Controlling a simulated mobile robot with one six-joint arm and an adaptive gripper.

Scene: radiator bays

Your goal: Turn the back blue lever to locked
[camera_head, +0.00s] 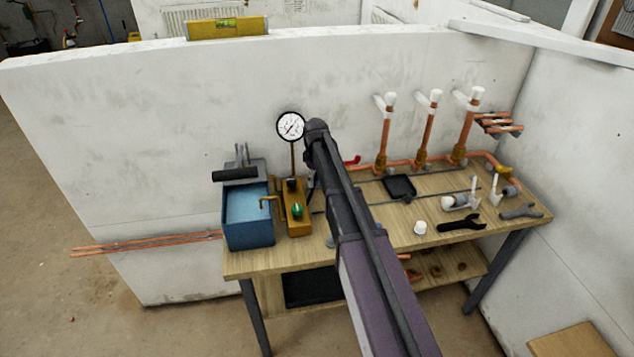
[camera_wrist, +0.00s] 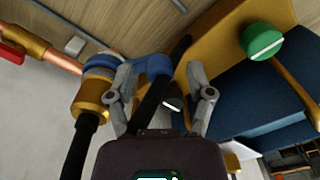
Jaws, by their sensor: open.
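In the wrist view a blue lever (camera_wrist: 157,66) shows beside a brass valve body (camera_wrist: 90,98) on the copper pipe. A blue part also sits at the valve's top, partly behind my left finger. My gripper (camera_wrist: 160,75) is open, its two grey fingers apart on either side of the lever's outer end and a black hose. I cannot tell whether a finger touches the lever. In the head view my arm hides the gripper and most of this valve. Whether this lever is the back one, and its locked mark, cannot be told.
A red lever (camera_wrist: 12,54) is on the same pipe. A yellow pump box (camera_head: 297,222) with a green knob (camera_head: 298,210), a blue tank (camera_head: 248,220) and a pressure gauge (camera_head: 290,127) stand close left. Upright copper pipes (camera_head: 427,132) and loose tools are right on the bench (camera_head: 290,259).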

